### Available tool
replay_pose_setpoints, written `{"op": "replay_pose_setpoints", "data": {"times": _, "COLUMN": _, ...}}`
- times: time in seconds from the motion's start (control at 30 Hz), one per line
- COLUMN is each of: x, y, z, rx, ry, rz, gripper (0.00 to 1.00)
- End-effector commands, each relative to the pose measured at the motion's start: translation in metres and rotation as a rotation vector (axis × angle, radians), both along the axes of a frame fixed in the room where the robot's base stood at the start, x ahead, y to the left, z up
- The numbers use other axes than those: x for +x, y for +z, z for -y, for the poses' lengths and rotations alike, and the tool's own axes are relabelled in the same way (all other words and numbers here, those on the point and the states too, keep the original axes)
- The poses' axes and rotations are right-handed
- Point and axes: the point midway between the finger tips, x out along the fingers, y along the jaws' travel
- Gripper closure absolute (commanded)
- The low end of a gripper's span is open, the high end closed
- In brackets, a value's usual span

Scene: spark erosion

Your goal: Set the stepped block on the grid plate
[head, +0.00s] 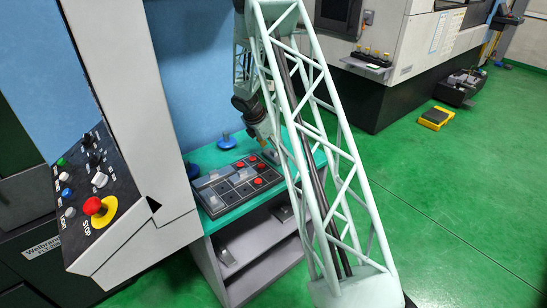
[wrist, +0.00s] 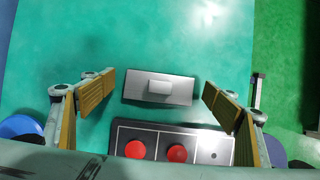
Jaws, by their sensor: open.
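The stepped block, a grey flat piece with a lighter raised step (wrist: 158,88), lies on the teal tabletop in the wrist view, just beyond the grid plate's edge and apart from it. My gripper (wrist: 160,93) is open above it, with one yellow-padded finger on each side and a gap to both ends. The dark grid plate (wrist: 202,132) shows at the bottom of the wrist view with red round pieces on it. In the head view the grid plate (head: 211,205) holds several grey and red pieces.
The teal-topped cabinet (head: 216,222) has open shelves below. Blue round-based items (head: 227,142) stand on its top behind the plate. A machine control panel (head: 95,190) with a red stop button is at the left. Green floor lies right of the cabinet.

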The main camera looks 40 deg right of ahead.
Motion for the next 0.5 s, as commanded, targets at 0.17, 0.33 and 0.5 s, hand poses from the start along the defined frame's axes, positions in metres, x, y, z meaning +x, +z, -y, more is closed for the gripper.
{"op": "replay_pose_setpoints", "data": {"times": 0.17, "x": 0.0, "y": 0.0, "z": 0.0002, "rx": 0.0, "ry": 0.0, "rz": 0.0, "gripper": 0.2}}
{"op": "replay_pose_setpoints", "data": {"times": 0.33, "x": -0.0002, "y": 0.0, "z": 0.0001, "rx": 0.0, "ry": 0.0, "rz": 0.0, "gripper": 0.2}}
{"op": "replay_pose_setpoints", "data": {"times": 0.5, "x": -0.0002, "y": 0.0, "z": 0.0001, "rx": 0.0, "ry": 0.0, "rz": 0.0, "gripper": 0.2}}
